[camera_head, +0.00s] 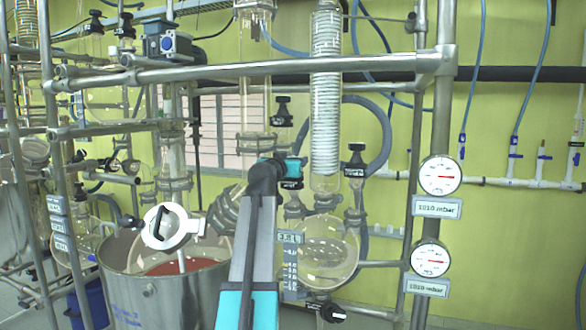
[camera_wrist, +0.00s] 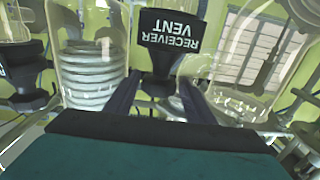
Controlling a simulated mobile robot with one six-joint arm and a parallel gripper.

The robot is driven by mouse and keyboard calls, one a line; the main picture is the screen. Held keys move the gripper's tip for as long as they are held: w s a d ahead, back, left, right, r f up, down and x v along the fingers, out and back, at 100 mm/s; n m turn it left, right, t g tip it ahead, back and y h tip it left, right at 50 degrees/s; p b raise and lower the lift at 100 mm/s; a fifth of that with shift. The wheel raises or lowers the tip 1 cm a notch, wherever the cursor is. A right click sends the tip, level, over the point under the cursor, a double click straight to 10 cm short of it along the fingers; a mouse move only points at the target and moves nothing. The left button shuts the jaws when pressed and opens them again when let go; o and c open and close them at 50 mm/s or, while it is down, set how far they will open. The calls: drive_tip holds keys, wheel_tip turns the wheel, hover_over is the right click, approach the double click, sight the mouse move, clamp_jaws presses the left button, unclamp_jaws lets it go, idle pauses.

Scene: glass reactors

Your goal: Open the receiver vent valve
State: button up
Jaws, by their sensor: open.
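The receiver vent valve (camera_wrist: 170,30) carries a black plate lettered "RECEIVER VENT", upside down in the wrist view. Its dark body narrows below the plate, between the two fingers of my gripper (camera_wrist: 158,92). The fingers are spread, one on each side; I cannot tell whether either touches it. In the head view a small black label (camera_head: 290,184) shows just below the teal end of my gripper (camera_head: 293,167), which hides the part behind it. The fingertips are not clear there, and the handle's exact position cannot be read.
Another black valve (camera_head: 355,165) stands to the right, and a black-capped valve (camera_head: 281,105) stands above. A glass coil condenser (camera_head: 326,90) and a round flask (camera_head: 327,250) are close by. A steel rail (camera_head: 250,70) crosses above; a steel vessel (camera_head: 160,290) stands left.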

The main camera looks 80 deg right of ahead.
drive_tip(key=shift+w+r+m+g+b, duration=0.15)
drive_tip(key=shift+m+g+b, duration=0.3)
drive_tip(key=shift+b, duration=0.6)
drive_tip(key=shift+s+r+m+g+b, duration=0.1)
drive_tip(key=shift+r+m+g+b, duration=0.1)
drive_tip(key=shift+g+b, duration=0.6)
drive_tip(key=shift+w+r+m+g+b, duration=0.15)
drive_tip(key=shift+m+g+b, duration=0.15)
drive_tip(key=shift+b, duration=1)
drive_tip(key=shift+s+d+f+m+g+y+b, duration=0.15)
drive_tip(key=shift+d+f+y+b, duration=0.1)
drive_tip(key=shift+d+b, duration=0.15)
drive_tip(key=shift+s+d+f+m+g+y+b, duration=0.1)
drive_tip(key=shift+s+d+f+y+b, duration=0.15)
drive_tip(key=shift+d, duration=0.2)
drive_tip(key=shift+w+a+r+m+g+b, duration=0.2)
drive_tip(key=shift+a+m+g+b, duration=0.1)
drive_tip(key=shift+a+g+b, duration=0.25)
drive_tip(key=shift+d, duration=0.1)
drive_tip(key=c, duration=0.9)
drive_tip(key=shift+o, duration=0.2)
drive_tip(key=shift+t, duration=0.25)
drive_tip(key=n+t+h+p, duration=0.1)
drive_tip(key=n+t+p, duration=0.1)
drive_tip(key=p, duration=0.3)
drive_tip(key=shift+n+t, duration=0.3)
drive_tip(key=shift+t, duration=0.5)
